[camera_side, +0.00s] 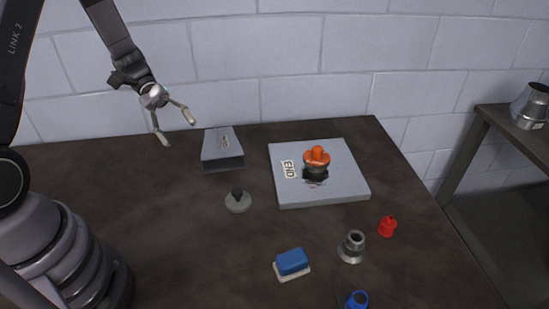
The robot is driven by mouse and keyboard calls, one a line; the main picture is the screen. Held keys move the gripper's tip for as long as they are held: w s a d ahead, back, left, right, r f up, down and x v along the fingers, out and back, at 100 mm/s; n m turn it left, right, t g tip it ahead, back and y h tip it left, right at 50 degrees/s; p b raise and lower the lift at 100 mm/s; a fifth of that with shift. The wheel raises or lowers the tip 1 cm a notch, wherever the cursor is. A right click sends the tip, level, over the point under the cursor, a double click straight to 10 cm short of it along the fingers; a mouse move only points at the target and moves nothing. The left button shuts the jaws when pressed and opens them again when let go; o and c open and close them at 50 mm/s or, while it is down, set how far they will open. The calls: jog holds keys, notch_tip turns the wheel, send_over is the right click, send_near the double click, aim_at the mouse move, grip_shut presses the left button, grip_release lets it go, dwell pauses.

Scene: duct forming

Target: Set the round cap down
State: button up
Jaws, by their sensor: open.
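My gripper (176,128) is open with its fingers spread, raised above the back left of the table. Nothing shows between its fingers. A round grey disc with a dark knob (238,202) lies on the table, lower and to the right of my gripper. A round orange cap-like piece with a raised knob (317,156) sits on top of a dark piece (315,174), upright on the grey slab (325,192) marked END. I cannot tell which of these is the round cap. My gripper is clear of both.
A grey tapered duct piece (222,148) stands at the back of the table. A blue block on a pale base (292,262), a metal fitting (352,246), a red piece (387,226) and a blue piece (357,299) are in front. The table's left middle is clear. A wall stands behind.

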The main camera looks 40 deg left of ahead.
jog(key=s+a+r+m+t+y, duration=0.2)
jog(key=s+r+m+t+y, duration=0.5)
jog(key=s+r+y, duration=0.5)
jog(key=s+r+m, duration=0.2)
jog(key=s+r, duration=0.1)
jog(key=r, duration=0.3)
jog(key=shift+m+t, duration=0.3)
jog(key=shift+m, duration=0.1)
